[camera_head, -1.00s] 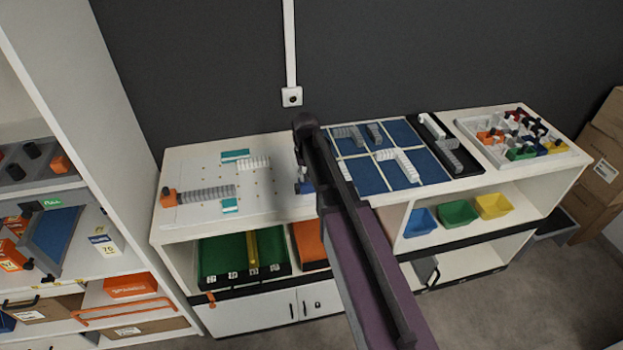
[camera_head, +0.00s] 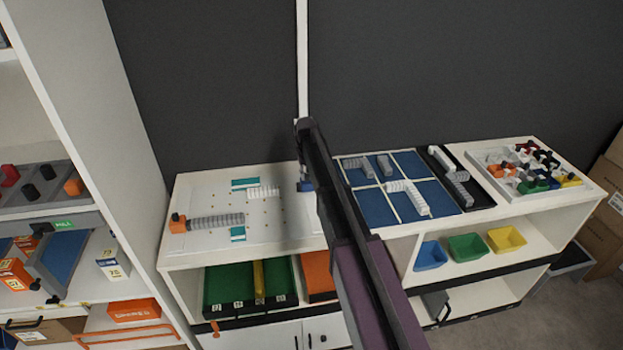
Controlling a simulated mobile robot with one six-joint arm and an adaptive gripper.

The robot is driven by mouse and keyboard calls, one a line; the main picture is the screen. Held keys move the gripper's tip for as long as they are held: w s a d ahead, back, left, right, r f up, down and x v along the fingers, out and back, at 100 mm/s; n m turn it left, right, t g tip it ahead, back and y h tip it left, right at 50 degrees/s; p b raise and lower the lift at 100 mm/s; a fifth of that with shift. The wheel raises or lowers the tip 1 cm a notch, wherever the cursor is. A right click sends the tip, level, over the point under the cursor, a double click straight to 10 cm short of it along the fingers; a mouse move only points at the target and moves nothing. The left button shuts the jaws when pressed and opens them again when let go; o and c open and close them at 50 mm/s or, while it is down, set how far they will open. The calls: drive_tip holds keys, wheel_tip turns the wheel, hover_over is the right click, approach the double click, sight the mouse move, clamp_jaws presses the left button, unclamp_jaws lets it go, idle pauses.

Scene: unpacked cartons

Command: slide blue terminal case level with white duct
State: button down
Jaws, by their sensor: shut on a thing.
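The white duct (camera_head: 263,193) is a short ribbed strip on the white perforated board, between two teal-and-white labels. The blue terminal case (camera_head: 304,186) shows as a small blue piece to the right of the duct, with a gap between them. It appears roughly in line with the duct in the picture; exact alignment is too small to tell. My dark arm covers its right side. My gripper (camera_head: 303,174) is mostly hidden by the arm; a small dark part shows just above the blue case, and it is shut on the case.
A grey ribbed duct (camera_head: 216,221) with an orange block (camera_head: 178,224) lies at the board's front left. A blue gridded panel (camera_head: 371,206) with grey and white pieces lies to the right of my arm. A tall shelf (camera_head: 125,130) stands at left.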

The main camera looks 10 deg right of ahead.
drive_tip(key=c, duration=0.6)
unclamp_jaws()
drive_tip(key=shift+o, duration=0.2)
drive_tip(key=shift+s, duration=0.15)
drive_tip(key=s+d, duration=0.1)
drive_tip(key=s, duration=3.3)
drive_tip(key=shift+w+d, duration=0.1)
